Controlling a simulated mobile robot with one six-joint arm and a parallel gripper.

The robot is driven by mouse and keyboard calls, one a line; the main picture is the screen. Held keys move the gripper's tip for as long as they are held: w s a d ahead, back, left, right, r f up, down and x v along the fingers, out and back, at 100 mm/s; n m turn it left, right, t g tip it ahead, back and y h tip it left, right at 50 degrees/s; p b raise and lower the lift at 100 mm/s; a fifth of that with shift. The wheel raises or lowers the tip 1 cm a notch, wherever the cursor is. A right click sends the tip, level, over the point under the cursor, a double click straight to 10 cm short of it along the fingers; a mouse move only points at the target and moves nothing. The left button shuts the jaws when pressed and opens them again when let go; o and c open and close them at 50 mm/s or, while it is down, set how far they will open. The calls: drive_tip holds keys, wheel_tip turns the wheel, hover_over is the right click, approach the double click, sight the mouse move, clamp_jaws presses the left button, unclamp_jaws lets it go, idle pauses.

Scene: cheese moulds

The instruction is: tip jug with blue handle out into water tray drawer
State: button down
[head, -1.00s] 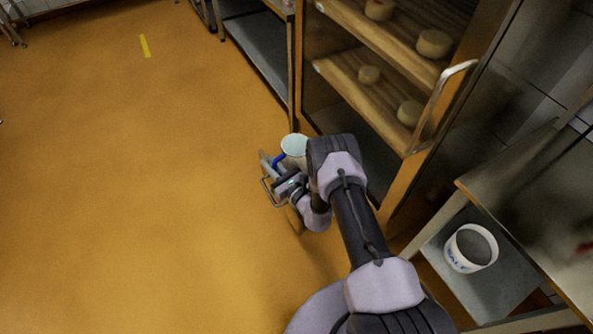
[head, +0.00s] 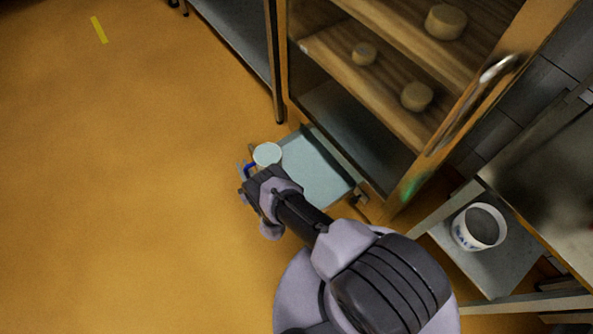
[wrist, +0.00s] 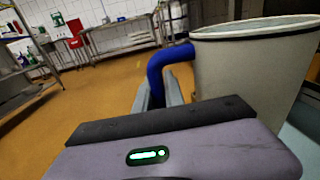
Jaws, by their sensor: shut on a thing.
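The jug (head: 267,154) is pale, with a blue handle (head: 251,168). In the wrist view the jug (wrist: 250,75) fills the right side and the blue handle (wrist: 163,68) runs down between the fingers. My gripper (head: 249,174) is shut on the handle; it also shows in the wrist view (wrist: 165,90). The jug looks close to upright. The water tray drawer (head: 318,172) is pulled out at the cabinet's foot, with a pale blue-grey inside. The jug is at its left end, seen from above; its height over the drawer cannot be told.
The wooden cabinet holds shelves (head: 385,80) with several cheeses, and its door (head: 455,120) stands open at the right. A white salt bucket (head: 479,228) stands on a low metal shelf. The orange floor (head: 120,200) at left is clear.

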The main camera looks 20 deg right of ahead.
sight(275, 147)
drive_tip(key=shift+d+r, duration=0.1)
drive_tip(key=shift+r, duration=0.1)
drive_tip(key=shift+w+d+r+m, duration=0.2)
drive_tip(key=shift+d+r+m, duration=0.35)
drive_tip(key=shift+r+m, duration=0.35)
drive_tip(key=shift+w+d+r+m, duration=0.15)
drive_tip(key=shift+d+r+m, duration=0.35)
drive_tip(key=shift+r+m, duration=0.4)
drive_tip(key=shift+w+d+r+m, duration=0.15)
drive_tip(key=shift+d+r+m, duration=0.1)
drive_tip(key=shift+d+m, duration=0.4)
drive_tip(key=shift+w+d+r+m, duration=0.1)
drive_tip(key=shift+d+r+m, duration=0.1)
drive_tip(key=shift+d+m, duration=0.5)
drive_tip(key=shift+w+d+r+m, duration=0.15)
drive_tip(key=shift+d+r+m, duration=0.1)
drive_tip(key=shift+d+m, duration=0.4)
drive_tip(key=shift+w+d+r+m, duration=0.1)
drive_tip(key=shift+d+r+m, duration=0.15)
drive_tip(key=shift+m, duration=0.35)
drive_tip(key=shift+d+r+m, duration=0.1)
drive_tip(key=shift+d+m, duration=0.15)
drive_tip(key=shift+m, duration=0.35)
drive_tip(key=shift+d+r+m, duration=0.15)
drive_tip(key=shift+d+m, duration=0.15)
drive_tip(key=shift+m, duration=0.2)
drive_tip(key=shift+w+d+r+m+p, duration=0.1)
drive_tip(key=shift+w+d+m+p, duration=0.1)
drive_tip(key=shift+d+m+p, duration=0.4)
